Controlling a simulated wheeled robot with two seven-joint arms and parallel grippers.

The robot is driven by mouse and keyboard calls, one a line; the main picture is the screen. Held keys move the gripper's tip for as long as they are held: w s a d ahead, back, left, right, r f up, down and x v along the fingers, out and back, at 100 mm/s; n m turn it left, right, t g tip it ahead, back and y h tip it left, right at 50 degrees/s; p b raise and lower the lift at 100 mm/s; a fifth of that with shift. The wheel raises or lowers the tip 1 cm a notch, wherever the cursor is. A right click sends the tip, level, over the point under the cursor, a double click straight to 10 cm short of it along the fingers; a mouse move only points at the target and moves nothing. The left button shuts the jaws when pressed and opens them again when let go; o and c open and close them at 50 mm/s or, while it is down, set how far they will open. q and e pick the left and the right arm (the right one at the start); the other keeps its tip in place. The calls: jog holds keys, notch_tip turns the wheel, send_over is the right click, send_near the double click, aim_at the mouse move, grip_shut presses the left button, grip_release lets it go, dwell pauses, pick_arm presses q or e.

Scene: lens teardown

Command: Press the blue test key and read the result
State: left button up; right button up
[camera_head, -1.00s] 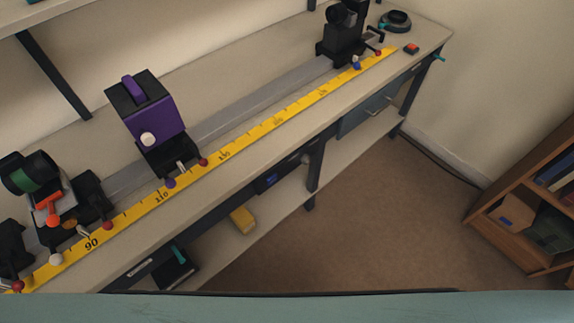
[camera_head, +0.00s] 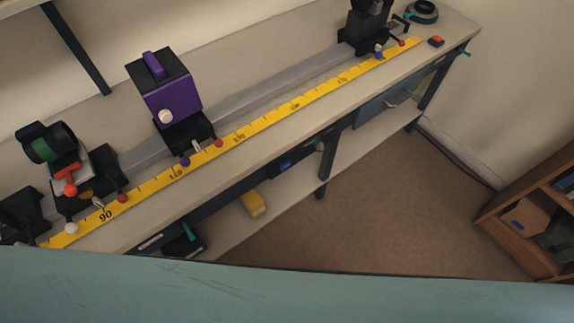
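No key that is clearly a blue test key can be made out. A small box with a red top (camera_head: 436,41) lies near the bench's right end. A purple and black box unit (camera_head: 167,92) with a white knob stands on the rail left of centre. No result display is readable. Neither of my grippers is in view.
The long bench (camera_head: 270,130) carries a grey rail (camera_head: 285,84) and a yellow scale (camera_head: 265,122). A lens holder with a green band (camera_head: 48,143) stands at left. A lower shelf holds a yellow block (camera_head: 253,204). A wooden bookcase (camera_head: 520,232) stands at right; brown floor lies between.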

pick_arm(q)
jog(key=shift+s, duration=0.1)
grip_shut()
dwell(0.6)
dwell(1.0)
